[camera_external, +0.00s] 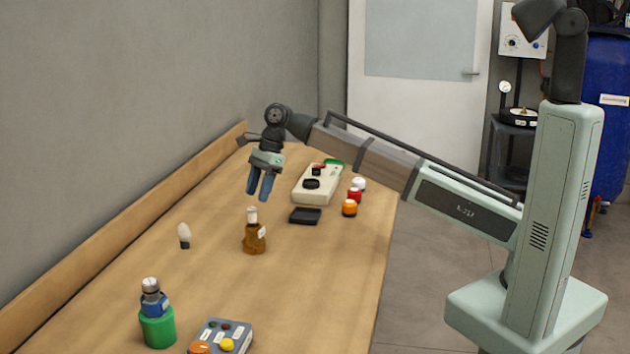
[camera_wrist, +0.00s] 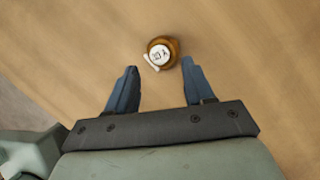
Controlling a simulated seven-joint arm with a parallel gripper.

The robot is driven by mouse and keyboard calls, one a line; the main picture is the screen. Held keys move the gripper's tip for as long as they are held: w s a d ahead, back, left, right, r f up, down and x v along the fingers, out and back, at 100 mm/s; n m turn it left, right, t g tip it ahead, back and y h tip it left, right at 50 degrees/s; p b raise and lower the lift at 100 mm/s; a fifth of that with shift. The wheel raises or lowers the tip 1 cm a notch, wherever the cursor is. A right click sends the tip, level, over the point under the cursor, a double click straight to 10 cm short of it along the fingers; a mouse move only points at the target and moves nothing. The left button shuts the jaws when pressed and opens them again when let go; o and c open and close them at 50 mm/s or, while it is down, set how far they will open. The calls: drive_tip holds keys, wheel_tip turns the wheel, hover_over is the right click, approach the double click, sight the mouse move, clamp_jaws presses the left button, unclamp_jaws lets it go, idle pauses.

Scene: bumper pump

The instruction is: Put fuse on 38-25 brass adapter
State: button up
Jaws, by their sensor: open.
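A brown-gold stepped piece, which looks like the brass adapter (camera_external: 255,240), stands upright on the wooden table with a white label on its side. A small pale cylinder with a metallic end, which looks like the fuse (camera_external: 252,215), stands upright on top of it. In the wrist view the adapter (camera_wrist: 172,43) shows from above, with the fuse's round, marked white top (camera_wrist: 159,54) over it. My gripper (camera_external: 260,198) is open and empty, above the table and apart from the fuse.
A white bulb-like piece (camera_external: 184,233) stands to the left. A blue piece on a green cylinder (camera_external: 158,328) and a button box (camera_external: 228,332) are nearer the camera. A black tray (camera_external: 305,216), a beige device (camera_external: 318,184) and small coloured pieces (camera_external: 349,208) stand at right.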

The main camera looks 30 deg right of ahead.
drive_tip(key=shift+v, duration=2.55)
